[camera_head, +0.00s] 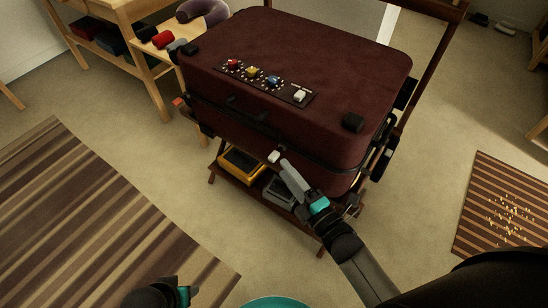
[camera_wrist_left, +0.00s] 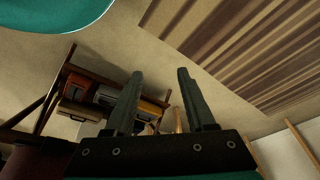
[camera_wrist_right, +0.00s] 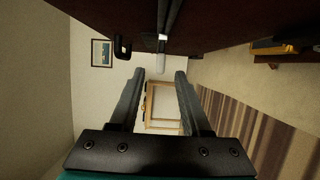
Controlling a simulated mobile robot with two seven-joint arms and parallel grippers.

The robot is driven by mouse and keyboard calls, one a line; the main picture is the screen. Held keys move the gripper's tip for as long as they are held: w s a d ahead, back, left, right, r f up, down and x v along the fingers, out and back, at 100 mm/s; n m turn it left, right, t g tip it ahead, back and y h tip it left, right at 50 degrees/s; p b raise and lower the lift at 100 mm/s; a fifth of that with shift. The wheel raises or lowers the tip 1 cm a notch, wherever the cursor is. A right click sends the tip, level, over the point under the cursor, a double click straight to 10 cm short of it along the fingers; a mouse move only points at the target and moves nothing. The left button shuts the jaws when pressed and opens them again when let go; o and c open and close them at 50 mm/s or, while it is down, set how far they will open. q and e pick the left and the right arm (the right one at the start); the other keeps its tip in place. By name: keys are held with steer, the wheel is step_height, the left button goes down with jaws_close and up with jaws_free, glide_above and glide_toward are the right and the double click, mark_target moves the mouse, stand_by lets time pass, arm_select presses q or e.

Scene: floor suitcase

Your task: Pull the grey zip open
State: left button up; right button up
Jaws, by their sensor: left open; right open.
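A dark red suitcase (camera_head: 290,60) lies closed on a wooden rack. A dark zip line runs around its side. A small pale grey zip pull (camera_head: 274,156) shows on the front side; in the right wrist view the pull (camera_wrist_right: 161,62) hangs from the dark track, ahead of the fingertips and between their lines. My right gripper (camera_head: 287,168) is open at the suitcase's front, close to the pull; I cannot tell whether it touches it. My left gripper (camera_head: 184,290) is low at the front, away from the suitcase; its fingers (camera_wrist_left: 160,74) are open and empty.
A panel with red, yellow, blue and white knobs (camera_head: 265,78) lies on the suitcase's top. A black handle (camera_head: 245,107) is on its front. The rack's lower shelf holds a yellow case (camera_head: 240,164) and a grey one. Striped rugs (camera_head: 90,220) lie on both sides.

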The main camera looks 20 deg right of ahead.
mark_target(277, 159)
steer(key=b+x, duration=0.1)
steer(key=x, duration=0.3)
steer(key=shift+w, duration=0.3)
arm_select(q)
steer(key=shift+t, duration=0.3)
steer(key=shift+w+d+r, duration=0.1)
steer(key=shift+w+r, duration=0.1)
steer(key=shift+r, duration=0.45)
steer(key=shift+w+a+r, duration=0.1)
steer(key=shift+w+r, duration=0.15)
steer(key=shift+r, duration=0.35)
steer(key=shift+w+d+r, duration=0.1)
steer(key=shift+w+r, duration=0.1)
steer(key=shift+r, duration=0.45)
arm_select(e)
steer(key=shift+x, duration=0.95)
steer(key=shift+s+f, duration=0.1)
steer(key=shift+c, duration=0.2)
jaws_close()
